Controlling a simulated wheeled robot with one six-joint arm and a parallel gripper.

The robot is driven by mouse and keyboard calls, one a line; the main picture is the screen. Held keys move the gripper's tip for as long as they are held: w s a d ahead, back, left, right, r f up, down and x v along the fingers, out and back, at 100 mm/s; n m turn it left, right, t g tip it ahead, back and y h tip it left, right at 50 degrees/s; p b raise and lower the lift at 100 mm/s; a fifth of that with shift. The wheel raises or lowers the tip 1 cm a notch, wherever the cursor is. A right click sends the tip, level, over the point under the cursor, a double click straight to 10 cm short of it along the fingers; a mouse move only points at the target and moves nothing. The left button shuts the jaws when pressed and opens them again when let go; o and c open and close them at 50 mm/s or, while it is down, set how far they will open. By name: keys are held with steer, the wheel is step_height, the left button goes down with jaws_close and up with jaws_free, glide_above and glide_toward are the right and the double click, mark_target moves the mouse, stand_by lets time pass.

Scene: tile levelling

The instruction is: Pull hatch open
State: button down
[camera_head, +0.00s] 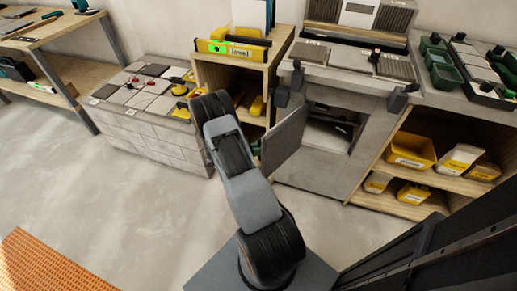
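The hatch (284,138) is a grey panel on the front of the grey cabinet (310,172). It stands swung outward, with its free edge toward my arm. A dark opening (330,128) with pale contents shows behind it. My arm bends up and left in front of the shelf unit, and its far end is near the left of the hatch. My gripper is hidden behind my arm links, so its fingers and any contact with the hatch cannot be made out.
A tiled block (150,130) with tiles and yellow tools stands left of the wooden shelf (204,72). Dark knobs (397,100) stick out from the cabinet. Yellow bins (411,150) sit on the right shelves. An orange mat (45,265) lies front left; the floor between is clear.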

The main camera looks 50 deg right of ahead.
steer(key=shift+r, duration=0.1)
steer(key=c, duration=1.1)
jaws_free()
steer(key=shift+w, duration=0.1)
steer(key=shift+c, duration=0.2)
steer(key=shift+a, duration=0.15)
steer(key=v, duration=1.3)
steer(key=shift+a+p, duration=0.3)
steer(key=shift+p, duration=0.05)
steer(key=shift+w, duration=0.15)
